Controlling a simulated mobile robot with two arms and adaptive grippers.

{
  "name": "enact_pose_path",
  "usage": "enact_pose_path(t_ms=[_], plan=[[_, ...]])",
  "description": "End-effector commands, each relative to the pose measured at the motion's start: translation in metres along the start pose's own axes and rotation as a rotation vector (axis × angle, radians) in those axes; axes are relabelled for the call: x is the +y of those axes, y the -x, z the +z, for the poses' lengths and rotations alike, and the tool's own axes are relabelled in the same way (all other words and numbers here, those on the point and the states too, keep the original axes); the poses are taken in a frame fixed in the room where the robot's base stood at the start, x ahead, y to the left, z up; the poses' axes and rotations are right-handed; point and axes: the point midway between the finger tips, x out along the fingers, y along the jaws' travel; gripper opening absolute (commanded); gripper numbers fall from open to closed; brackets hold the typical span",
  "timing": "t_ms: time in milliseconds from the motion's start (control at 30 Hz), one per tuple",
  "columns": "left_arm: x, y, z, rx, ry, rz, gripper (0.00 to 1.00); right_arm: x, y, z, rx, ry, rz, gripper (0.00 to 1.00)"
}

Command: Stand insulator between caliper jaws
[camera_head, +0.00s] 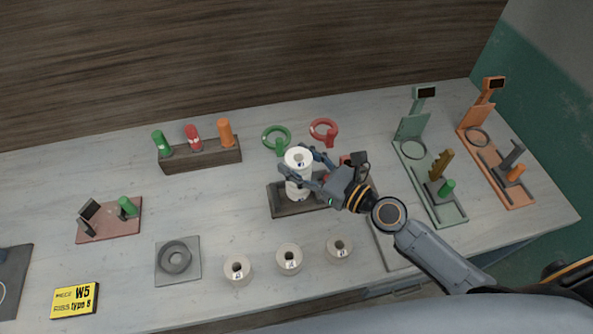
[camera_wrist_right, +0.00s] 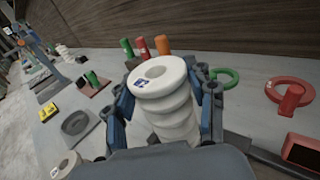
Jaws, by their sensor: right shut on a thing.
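The white ribbed insulator (camera_head: 299,158) stands upright in my right gripper (camera_head: 305,177), whose fingers are shut around its sides. It is over the dark tray (camera_head: 285,211); I cannot tell whether its base touches the tray. In the right wrist view the insulator (camera_wrist_right: 163,95) sits between both blue fingers, a label on its top rim. Two upright stands with displays, one green (camera_head: 441,209) and one orange (camera_head: 518,196), have ring marks and jaw-like posts at the right. I cannot tell which is the caliper meant. My left gripper is not in view.
Three white rolls (camera_head: 289,259) stand along the front. A wooden block (camera_head: 202,157) with three coloured handles is behind. Green (camera_head: 277,138) and red (camera_head: 323,130) rings lie at the back. A pink plate (camera_head: 108,222), grey ring plate (camera_head: 178,260) and yellow W5 sign (camera_head: 75,300) are left.

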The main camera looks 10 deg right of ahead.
Motion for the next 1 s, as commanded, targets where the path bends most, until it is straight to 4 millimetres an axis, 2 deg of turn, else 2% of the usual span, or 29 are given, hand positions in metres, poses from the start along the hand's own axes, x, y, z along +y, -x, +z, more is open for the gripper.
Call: enact_pose_path(t_ms=[67, 133, 233, 733, 767, 867, 1000], plan=[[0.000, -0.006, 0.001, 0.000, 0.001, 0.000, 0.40, 0.001, -0.008, -0.008, -0.005, -0.001, 0.000, 0.00], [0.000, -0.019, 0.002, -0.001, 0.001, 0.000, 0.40, 0.001, -0.008, -0.023, -0.003, -0.001, 0.000, 0.00], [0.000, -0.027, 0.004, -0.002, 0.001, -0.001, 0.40, 0.001, -0.008, -0.033, -0.004, 0.000, -0.001, 0.00], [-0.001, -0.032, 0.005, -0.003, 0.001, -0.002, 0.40, 0.001, -0.008, -0.040, -0.003, 0.001, 0.000, 0.00], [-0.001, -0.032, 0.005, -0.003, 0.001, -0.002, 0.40, 0.001, -0.008, -0.042, 0.000, 0.000, 0.000, 0.57], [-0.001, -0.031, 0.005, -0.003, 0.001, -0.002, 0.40, 0.001, -0.008, -0.041, 0.001, 0.000, 0.001, 0.77], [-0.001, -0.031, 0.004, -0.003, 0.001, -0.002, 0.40, 0.001, -0.008, -0.040, 0.001, 0.000, 0.001, 0.77]])
